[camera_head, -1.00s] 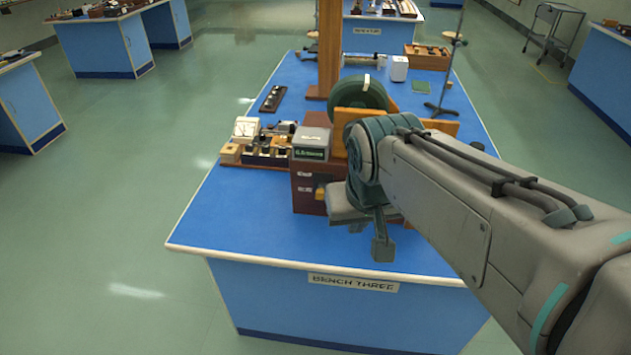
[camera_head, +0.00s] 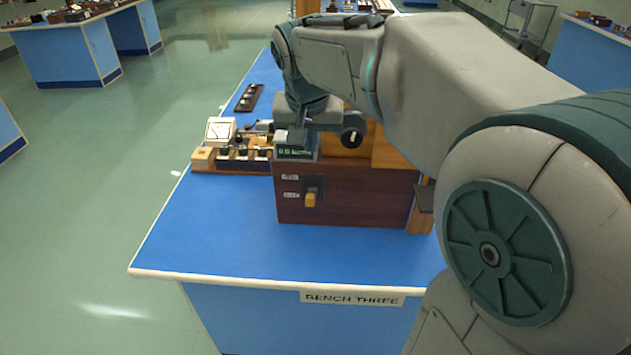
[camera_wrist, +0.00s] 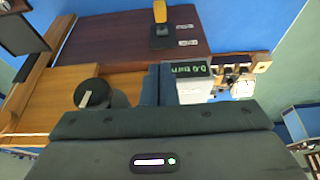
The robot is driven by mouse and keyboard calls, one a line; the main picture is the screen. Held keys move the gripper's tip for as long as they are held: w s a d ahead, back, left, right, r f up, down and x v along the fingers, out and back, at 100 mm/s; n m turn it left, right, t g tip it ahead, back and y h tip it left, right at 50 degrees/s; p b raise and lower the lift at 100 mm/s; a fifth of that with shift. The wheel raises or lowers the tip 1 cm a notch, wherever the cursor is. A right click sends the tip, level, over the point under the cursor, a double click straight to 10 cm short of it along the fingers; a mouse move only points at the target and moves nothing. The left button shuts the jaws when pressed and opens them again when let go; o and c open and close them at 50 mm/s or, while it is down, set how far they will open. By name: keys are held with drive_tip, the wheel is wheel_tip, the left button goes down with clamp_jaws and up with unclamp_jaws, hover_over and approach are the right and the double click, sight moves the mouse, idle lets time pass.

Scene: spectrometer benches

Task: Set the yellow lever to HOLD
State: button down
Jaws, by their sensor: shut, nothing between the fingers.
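The yellow lever (camera_head: 310,200) sits on a dark plate on the front of a dark wooden box (camera_head: 350,203). Its yellow end is low, by the lower of two small white labels (camera_head: 291,195); I cannot read them for certain. The wrist view, upside down, shows the lever (camera_wrist: 160,12) at the top and the labels (camera_wrist: 187,34) beside it. My gripper (camera_head: 297,138) is shut and empty, pointing down near the top of the box, above and behind the lever and apart from it. The fingers (camera_wrist: 157,85) show partly in the wrist view.
A small box with a green display (camera_head: 298,152) stands at the big box's top left. A meter (camera_head: 220,130) and a board of parts (camera_head: 235,160) stand left of it. A black knob (camera_head: 353,130) is right of my gripper. The blue bench top (camera_head: 215,225) is clear in front.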

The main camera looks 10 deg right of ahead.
hover_over(312, 195)
wheel_tip(312, 195, down, 9)
drive_tip(key=f, duration=0.1)
drive_tip(key=s+f, duration=0.1)
drive_tip(key=f, duration=0.1)
drive_tip(key=shift+a, duration=0.15)
drive_tip(key=shift+s+a+f+p, duration=0.15)
drive_tip(key=shift+f+p, duration=0.15)
drive_tip(key=shift+f, duration=0.25)
